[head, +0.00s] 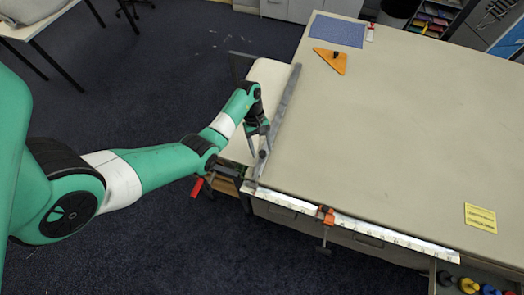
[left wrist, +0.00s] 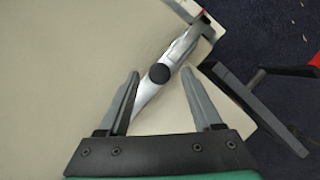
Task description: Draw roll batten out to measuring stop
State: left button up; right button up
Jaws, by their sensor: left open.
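A long grey bar, which looks like the roll batten (head: 284,100), lies across the left end of the table, beside the cream cloth roll (head: 266,75). It shows as a silver bar (left wrist: 183,45) with a round black knob (left wrist: 158,74) in the left wrist view. My left gripper (head: 261,146) is open over the bar's near part; in the wrist view the knob appears between its fingertips. I cannot tell whether the fingers touch it. An orange stop (head: 327,215) sits on the white measuring strip (head: 380,233) along the table's front edge. My right gripper is out of view.
The table top (head: 400,130) is mostly clear. A blue mat (head: 337,30) and an orange triangle (head: 330,60) lie at the back left, and a yellow note (head: 480,217) at the right. A red handle (head: 197,187) sticks out below the table's left end.

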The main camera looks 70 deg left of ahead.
pick_arm(q)
jog(key=shift+d+f, duration=0.25)
jog(key=shift+f, duration=0.35)
grip_shut()
dwell(1.0)
